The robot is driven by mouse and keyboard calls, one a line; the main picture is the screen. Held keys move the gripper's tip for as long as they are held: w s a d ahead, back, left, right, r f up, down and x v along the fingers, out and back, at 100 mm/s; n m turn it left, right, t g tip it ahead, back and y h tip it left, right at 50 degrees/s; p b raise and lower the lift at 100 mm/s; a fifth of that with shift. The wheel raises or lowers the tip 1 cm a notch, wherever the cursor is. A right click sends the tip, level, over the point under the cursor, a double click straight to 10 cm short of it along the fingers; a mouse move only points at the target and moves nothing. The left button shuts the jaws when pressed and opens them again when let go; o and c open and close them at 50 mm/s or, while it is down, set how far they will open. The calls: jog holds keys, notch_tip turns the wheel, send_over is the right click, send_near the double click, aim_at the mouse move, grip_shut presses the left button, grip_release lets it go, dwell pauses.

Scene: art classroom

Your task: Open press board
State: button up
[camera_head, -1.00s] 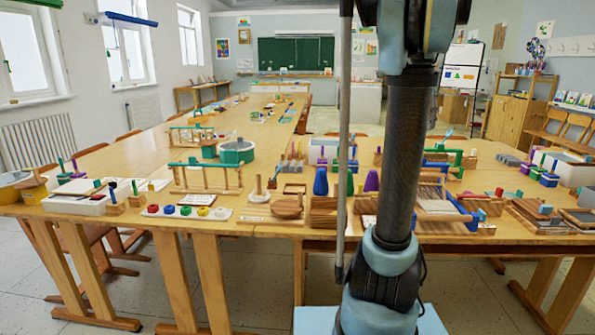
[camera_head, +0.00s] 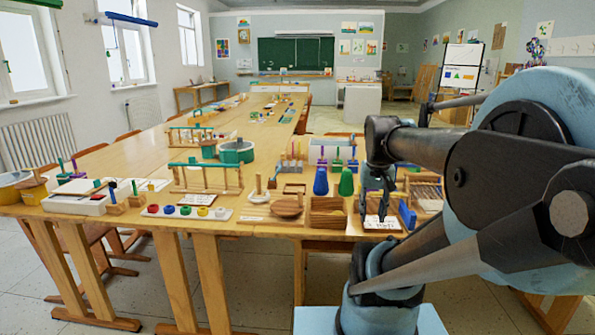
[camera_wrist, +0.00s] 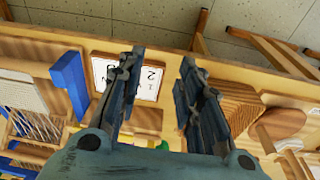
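My gripper (camera_head: 376,204) points down over the front edge of the table, above a white printed card (camera_head: 382,223). In the wrist view its two fingers (camera_wrist: 161,60) are apart with nothing between them. The card (camera_wrist: 143,78) lies beside the left finger. A wooden frame with blue parts (camera_head: 407,215), which may be the press board, stands right of my gripper. My arm hides most of it. In the wrist view a blue bar (camera_wrist: 70,84) and a pale board (camera_wrist: 16,88) show at the left. I cannot tell whether it is open.
A stack of wooden slats (camera_head: 327,213) stands left of my gripper, and shows right of the fingers in the wrist view (camera_wrist: 236,100). A round wooden piece (camera_head: 287,207) lies farther left on the crowded table (camera_head: 262,226).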

jog(key=s+a+f+n, duration=0.1)
jog(key=s+a+f, duration=0.1)
jog(key=s+f, duration=0.3)
notch_tip(320, 180, down, 3)
jog(key=shift+a+f+n, duration=0.1)
jog(key=shift+a+n, duration=0.25)
jog(key=shift+n, duration=0.05)
jog(key=shift+s, duration=0.1)
